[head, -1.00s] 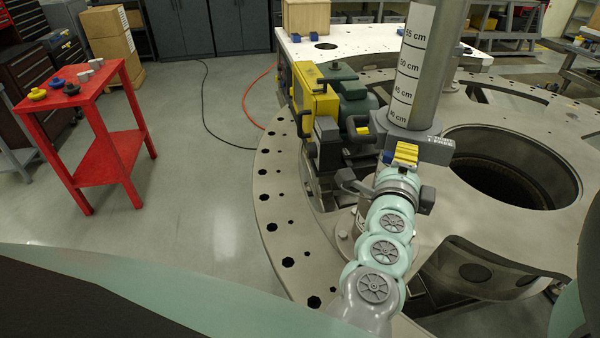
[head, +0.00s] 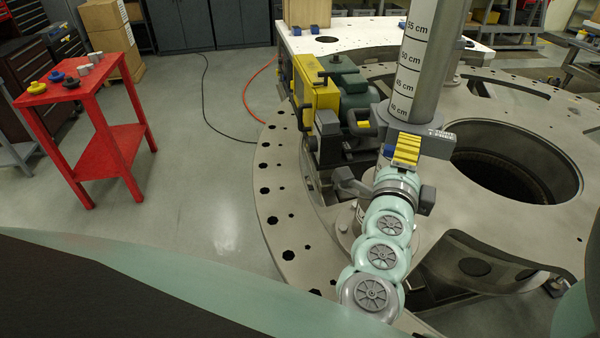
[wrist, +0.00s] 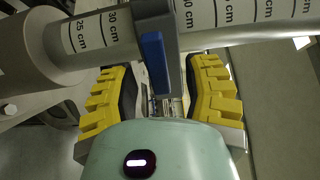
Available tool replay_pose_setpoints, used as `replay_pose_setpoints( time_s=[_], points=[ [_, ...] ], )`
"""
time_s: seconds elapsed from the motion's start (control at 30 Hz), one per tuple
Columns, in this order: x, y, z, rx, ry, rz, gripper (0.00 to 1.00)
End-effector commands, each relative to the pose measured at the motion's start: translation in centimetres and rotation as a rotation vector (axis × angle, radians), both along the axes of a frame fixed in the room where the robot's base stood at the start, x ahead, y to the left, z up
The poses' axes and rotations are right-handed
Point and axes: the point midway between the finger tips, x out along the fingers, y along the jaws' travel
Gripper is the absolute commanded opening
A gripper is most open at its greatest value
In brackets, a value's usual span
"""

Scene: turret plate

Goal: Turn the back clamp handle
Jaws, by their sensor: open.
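A grey bar-shaped handle with a blue face (wrist: 153,62) lies between my gripper's fingers in the wrist view, in front of the marked column. I take it for the clamp handle; the frames do not show whether it is the back one. My gripper (wrist: 160,92) is open, with one yellow finger on each side of the bar and visible gaps. In the head view my gripper (head: 406,150) is at the column's grey clamp (head: 436,143), and the handle is mostly hidden there; a small blue patch shows beside the yellow fingers.
The metal column (head: 418,60) with cm marks rises from the clamp. A yellow and green machine (head: 320,85) stands close on the left. The round plate (head: 268,205) has a large opening on the right.

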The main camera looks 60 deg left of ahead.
Motion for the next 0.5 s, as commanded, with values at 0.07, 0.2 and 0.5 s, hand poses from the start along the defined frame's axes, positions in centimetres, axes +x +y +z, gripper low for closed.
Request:
replay_pose_setpoints(
  time_s=[0.07, 0.2, 0.5],
  points=[
    [-1.1, -0.3, -0.1, -0.003, 0.000, 0.015, 0.48],
    [-2.3, -1.1, -0.1, -0.005, 0.002, 0.013, 0.48],
    [-4.6, -2.6, -0.1, -0.003, 0.000, 0.015, 0.48]
  ],
)
